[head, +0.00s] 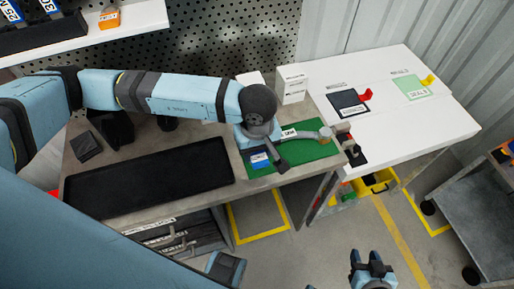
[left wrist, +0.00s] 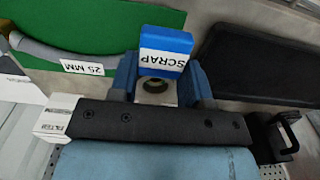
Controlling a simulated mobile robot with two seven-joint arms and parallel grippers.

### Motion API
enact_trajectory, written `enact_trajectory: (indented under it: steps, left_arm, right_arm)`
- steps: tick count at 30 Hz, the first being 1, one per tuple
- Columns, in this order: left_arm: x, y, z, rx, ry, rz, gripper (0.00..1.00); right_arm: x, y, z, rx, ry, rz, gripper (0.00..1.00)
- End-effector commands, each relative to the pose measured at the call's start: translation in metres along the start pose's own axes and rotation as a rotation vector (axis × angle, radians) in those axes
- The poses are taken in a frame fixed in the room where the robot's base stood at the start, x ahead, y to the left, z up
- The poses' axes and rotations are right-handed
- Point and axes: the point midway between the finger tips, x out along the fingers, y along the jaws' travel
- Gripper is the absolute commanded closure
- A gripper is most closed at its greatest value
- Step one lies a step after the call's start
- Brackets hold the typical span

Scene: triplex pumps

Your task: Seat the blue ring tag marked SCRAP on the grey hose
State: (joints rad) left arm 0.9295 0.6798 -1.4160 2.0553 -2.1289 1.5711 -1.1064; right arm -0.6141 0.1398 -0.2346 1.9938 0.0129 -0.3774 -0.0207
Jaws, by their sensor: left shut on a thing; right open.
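The blue SCRAP tag (head: 259,161) is in the jaws of my left gripper (head: 265,158), over the left part of the green mat (head: 318,153). In the left wrist view the tag (left wrist: 166,48) shows its white SCRAP label between the blue fingers (left wrist: 165,82). Its ring is mostly hidden. The grey hose (head: 308,136) lies on the mat to the right of the tag, apart from it, with a white 25 MM label; its left part is hidden by my gripper. The hose (left wrist: 40,52) is at upper left in the left wrist view. My right gripper (head: 372,268) is open and empty over the floor.
A black tray (head: 150,178) lies left of the mat. White boxes (head: 292,84) stand behind the mat.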

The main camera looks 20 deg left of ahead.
Motion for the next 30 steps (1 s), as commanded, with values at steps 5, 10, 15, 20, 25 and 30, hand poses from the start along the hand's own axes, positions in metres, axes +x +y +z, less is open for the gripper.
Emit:
enact_trajectory:
  steps: [5, 10, 15, 20, 25, 30]
  left_arm:
    - [0.005, 0.0, 0.0, 0.0, 0.0, 0.0, 0.81]
    - [0.009, 0.0, 0.0, 0.0, 0.0, 0.0, 0.81]
    - [0.013, 0.0, 0.0, 0.0, 0.0, 0.0, 0.81]
    - [0.017, 0.0, 0.0, 0.0, 0.0, 0.0, 0.81]
    - [0.021, 0.0, 0.0, 0.0, 0.0, 0.0, 0.81]
    - [0.025, 0.0, 0.0, 0.0, 0.0, 0.0, 0.81]
  right_arm:
    - [0.003, 0.0, 0.005, 0.0, 0.0, 0.0, 0.57]
    - [0.005, 0.0, 0.009, 0.001, -0.001, 0.0, 0.57]
    - [0.008, 0.0, 0.012, 0.001, 0.0, 0.0, 0.57]
    - [0.01, 0.0, 0.015, 0.001, 0.0, 0.0, 0.57]
    - [0.012, 0.0, 0.019, 0.001, 0.0, 0.0, 0.57]
    - [0.015, 0.0, 0.023, 0.0, -0.001, 0.0, 0.57]
